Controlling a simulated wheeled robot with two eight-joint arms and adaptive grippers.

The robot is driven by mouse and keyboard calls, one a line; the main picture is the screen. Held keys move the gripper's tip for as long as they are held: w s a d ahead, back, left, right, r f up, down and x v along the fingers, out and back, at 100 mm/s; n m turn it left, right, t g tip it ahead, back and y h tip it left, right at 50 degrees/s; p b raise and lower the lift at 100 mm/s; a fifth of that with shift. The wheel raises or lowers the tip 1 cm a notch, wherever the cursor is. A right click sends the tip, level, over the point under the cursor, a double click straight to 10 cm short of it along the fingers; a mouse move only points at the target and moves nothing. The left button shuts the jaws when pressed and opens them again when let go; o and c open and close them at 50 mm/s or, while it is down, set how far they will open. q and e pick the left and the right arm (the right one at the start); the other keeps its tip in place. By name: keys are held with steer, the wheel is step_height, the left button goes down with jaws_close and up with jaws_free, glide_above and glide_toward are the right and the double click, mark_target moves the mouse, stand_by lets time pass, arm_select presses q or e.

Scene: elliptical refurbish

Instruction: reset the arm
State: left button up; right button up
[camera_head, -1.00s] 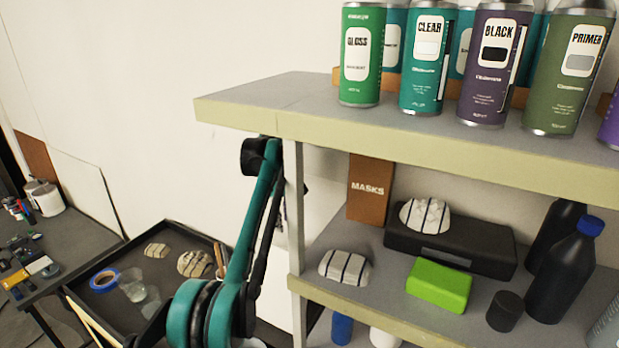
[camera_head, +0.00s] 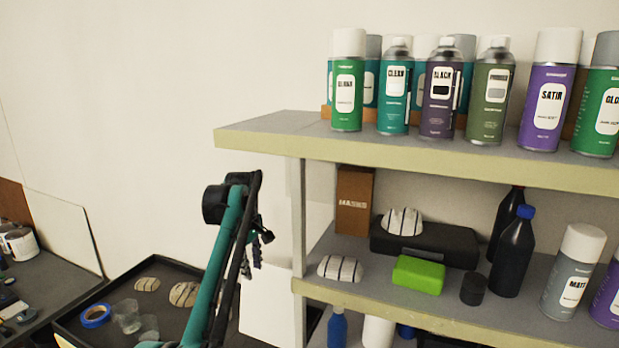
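My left arm (camera_head: 222,260), teal and black, rises from the bottom edge in front of the shelf's left end. Its black top joint (camera_head: 218,203) is just below the upper shelf board, to the left of the post. My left gripper (camera_head: 256,256) seems to be the small dark part partly hidden behind the arm links. Its fingers are too small and covered to tell open from shut. I see nothing held in it. My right gripper is not in view.
The shelf's upper board (camera_head: 255,138) carries spray cans, including a green one (camera_head: 347,85). Its lower board (camera_head: 365,293) holds a green block (camera_head: 418,275), a black case (camera_head: 440,244) and dark bottles. A black tray (camera_head: 175,272) lies at lower left. The wall is bare.

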arm_select(q)
steer(key=s+a+f+m+t+b, duration=0.1)
steer(key=s+f+m+t+b, duration=0.15)
steer(key=s+f+b, duration=0.55)
steer(key=s+f+m+t+b, duration=0.1)
steer(key=s+f+m+b, duration=0.4)
steer(key=s, duration=0.4)
steer(key=s+f+m+t+b, duration=0.1)
steer(key=s+f+m+b, duration=0.1)
steer(key=s+f+b, duration=0.4)
steer(key=s+f+m+t+b, duration=0.1)
steer(key=s+f+m+b, duration=0.2)
steer(key=s+f, duration=1)
step_height(320, 180, down, 6)
steer(key=a+b, duration=0.1)
steer(key=b, duration=0.2)
steer(key=shift+s, duration=0.15)
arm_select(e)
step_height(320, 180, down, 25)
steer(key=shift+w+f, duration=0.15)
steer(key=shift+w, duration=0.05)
arm_select(q)
steer(key=shift+r+m+t, duration=0.1)
steer(key=shift+m+t, duration=0.15)
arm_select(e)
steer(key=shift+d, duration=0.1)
